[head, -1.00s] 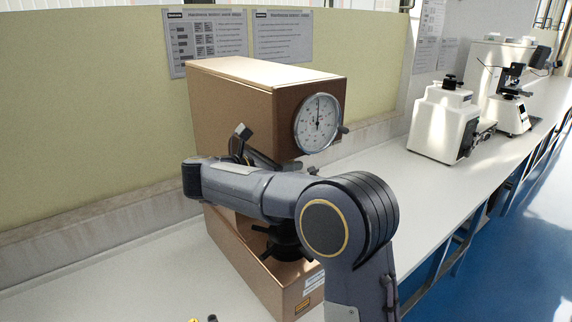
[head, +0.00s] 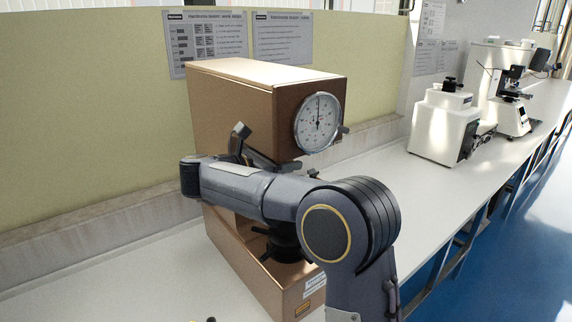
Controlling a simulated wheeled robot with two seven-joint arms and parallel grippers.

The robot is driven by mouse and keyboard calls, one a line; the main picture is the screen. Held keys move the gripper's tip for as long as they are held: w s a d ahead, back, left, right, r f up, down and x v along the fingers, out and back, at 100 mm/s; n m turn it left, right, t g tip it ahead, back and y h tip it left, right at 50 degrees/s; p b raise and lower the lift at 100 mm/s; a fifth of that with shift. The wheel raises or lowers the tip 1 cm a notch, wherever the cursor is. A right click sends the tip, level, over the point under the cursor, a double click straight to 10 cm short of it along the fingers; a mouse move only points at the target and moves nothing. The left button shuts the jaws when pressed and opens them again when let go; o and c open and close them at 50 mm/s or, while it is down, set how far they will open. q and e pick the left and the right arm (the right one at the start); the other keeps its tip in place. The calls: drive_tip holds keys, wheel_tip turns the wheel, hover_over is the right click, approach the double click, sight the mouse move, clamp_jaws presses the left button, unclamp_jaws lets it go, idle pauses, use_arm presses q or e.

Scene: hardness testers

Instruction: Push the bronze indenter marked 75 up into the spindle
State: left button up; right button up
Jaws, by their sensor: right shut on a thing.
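The bronze hardness tester (head: 232,108) stands on the bench, with a round dial (head: 318,122) on its front. My right arm reaches across the front of the tester. My right gripper (head: 240,142) shows only in part, behind the forearm under the tester's head. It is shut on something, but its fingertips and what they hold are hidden. The indenter marked 75 and the spindle opening are not visible behind my arm. The dark handwheel and screw (head: 284,240) show below the forearm on the tester's base. My left gripper is not in view.
White instruments (head: 442,120) and a microscope (head: 512,105) stand further along the bench at the right. A yellow-green panel (head: 90,100) with posters stands behind.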

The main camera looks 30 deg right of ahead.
drive_tip(key=shift+r, duration=0.65)
drive_tip(key=o, duration=1.1)
drive_tip(key=shift+c, duration=1.3)
